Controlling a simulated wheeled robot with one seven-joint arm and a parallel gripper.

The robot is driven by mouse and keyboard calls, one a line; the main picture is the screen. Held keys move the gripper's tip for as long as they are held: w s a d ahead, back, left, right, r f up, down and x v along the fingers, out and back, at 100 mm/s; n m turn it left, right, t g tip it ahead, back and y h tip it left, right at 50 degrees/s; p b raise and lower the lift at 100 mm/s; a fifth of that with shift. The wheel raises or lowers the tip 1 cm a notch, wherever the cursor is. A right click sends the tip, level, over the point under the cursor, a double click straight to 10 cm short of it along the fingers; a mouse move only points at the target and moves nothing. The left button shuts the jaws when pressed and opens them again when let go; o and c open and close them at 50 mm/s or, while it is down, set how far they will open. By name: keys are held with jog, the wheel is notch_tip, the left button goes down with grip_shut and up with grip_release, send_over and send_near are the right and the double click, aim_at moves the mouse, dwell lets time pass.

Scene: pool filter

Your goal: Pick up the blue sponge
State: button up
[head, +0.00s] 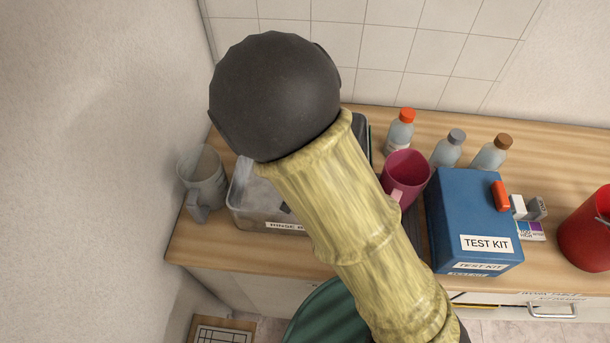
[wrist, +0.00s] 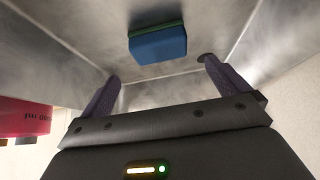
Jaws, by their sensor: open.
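The blue sponge (wrist: 158,46) shows in the wrist view at the top middle, with a green layer along its upper edge. It lies on the floor of a grey, shiny bin. My gripper (wrist: 161,70) is open, with its two dark purple fingers spread apart. The sponge is ahead of the fingertips, in line with the gap and apart from both fingers. In the head view, the bin labelled RINSE (head: 243,203) is partly covered by my arm. The sponge and most of my gripper are hidden there.
A maroon mug (head: 405,176) and a blue test kit box (head: 470,215) stand to the right. Bottles, including one with an orange cap (head: 400,133), line the back. A red container (head: 587,230) stands far right.

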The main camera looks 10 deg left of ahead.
jog(key=shift+x, duration=2.2)
jog(key=shift+p+x, duration=0.5)
jog(key=shift+x, duration=2.15)
jog(key=c, duration=0.9)
jog(key=shift+o, duration=0.2)
jog(key=shift+r, duration=0.1)
